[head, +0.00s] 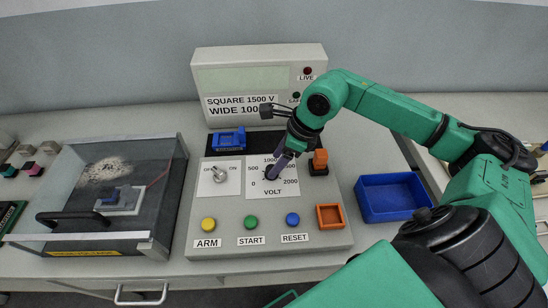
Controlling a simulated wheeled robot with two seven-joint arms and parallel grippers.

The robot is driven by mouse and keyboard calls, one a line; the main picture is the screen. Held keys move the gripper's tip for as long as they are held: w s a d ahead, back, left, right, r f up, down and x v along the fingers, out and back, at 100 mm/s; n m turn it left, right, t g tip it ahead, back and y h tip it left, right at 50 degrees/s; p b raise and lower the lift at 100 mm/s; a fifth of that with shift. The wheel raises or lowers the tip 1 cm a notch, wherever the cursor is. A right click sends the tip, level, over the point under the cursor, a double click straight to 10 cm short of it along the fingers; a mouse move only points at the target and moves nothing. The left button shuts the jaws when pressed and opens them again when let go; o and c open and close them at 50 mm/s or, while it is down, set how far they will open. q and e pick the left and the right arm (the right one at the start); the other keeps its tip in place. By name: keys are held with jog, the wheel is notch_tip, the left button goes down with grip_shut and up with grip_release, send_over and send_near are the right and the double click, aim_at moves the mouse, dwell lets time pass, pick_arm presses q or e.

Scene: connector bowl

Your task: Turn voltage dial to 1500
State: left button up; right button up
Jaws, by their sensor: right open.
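The voltage dial (275,172) sits on the sloped grey control panel (325,240), above the VOLT label. Its scale shows 0, 500, 1000 and 2000; the 1500 mark is partly covered by my gripper. My right gripper (274,170) reaches down from the upper right with its fingers at the dial. It is open, and I cannot tell whether the fingers touch the knob. The dial's pointer is hidden. The display sign (240,105) reads SQUARE 1500 V. My left gripper is not in view.
An OFF/ON knob (219,174) is left of the dial. Yellow (208,224), green (251,221) and blue (292,219) buttons line the panel's front. A blue tray (391,197) is right; a clear-lidded box (100,235) is left.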

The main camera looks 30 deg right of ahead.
jog(key=shift+x, duration=1.05)
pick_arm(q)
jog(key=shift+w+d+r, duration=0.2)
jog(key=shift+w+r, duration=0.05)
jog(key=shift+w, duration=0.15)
pick_arm(e)
jog(key=shift+a+f, duration=0.1)
jog(key=shift+f, duration=0.05)
grip_shut()
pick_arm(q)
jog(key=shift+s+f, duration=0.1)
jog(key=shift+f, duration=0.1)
